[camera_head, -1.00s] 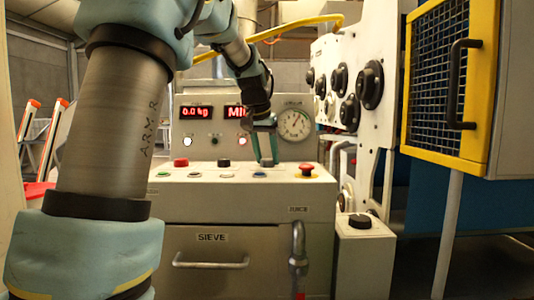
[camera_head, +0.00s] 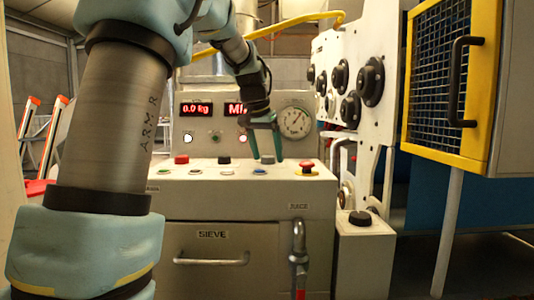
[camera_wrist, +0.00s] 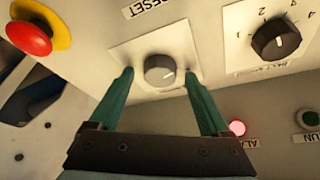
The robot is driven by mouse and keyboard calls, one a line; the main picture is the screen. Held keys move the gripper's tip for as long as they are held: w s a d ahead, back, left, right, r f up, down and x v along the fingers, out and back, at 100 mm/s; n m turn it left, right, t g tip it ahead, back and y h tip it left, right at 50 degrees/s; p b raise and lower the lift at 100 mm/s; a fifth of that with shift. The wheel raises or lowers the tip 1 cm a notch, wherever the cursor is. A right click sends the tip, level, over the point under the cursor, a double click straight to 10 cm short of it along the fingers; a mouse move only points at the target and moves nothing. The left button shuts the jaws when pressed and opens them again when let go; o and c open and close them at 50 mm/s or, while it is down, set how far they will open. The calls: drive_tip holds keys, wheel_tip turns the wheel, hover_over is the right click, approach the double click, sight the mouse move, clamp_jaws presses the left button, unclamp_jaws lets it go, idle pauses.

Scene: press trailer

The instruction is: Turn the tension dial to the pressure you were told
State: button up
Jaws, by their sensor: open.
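A round grey knob (camera_wrist: 160,70) on a square white plate sits between my fingertips in the wrist view; I cannot tell whether either finger touches it. Part of a label, which reads like "RESET", shows beside its plate. My gripper (camera_wrist: 160,75) is open, with one green finger on each side of the knob. A pressure gauge (camera_head: 296,122) stands behind the gripper.
A red mushroom button (camera_head: 306,167) on a yellow base is close to the right of my gripper. A white panel with several black knobs (camera_head: 370,80) and a yellow-framed mesh guard (camera_head: 437,80) stand further right. Red displays (camera_head: 196,109) are behind.

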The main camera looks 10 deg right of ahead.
drive_tip(key=v, duration=1)
drive_tip(key=shift+a+r, duration=0.15)
drive_tip(key=shift+r, duration=0.2)
drive_tip(key=shift+s, duration=0.15)
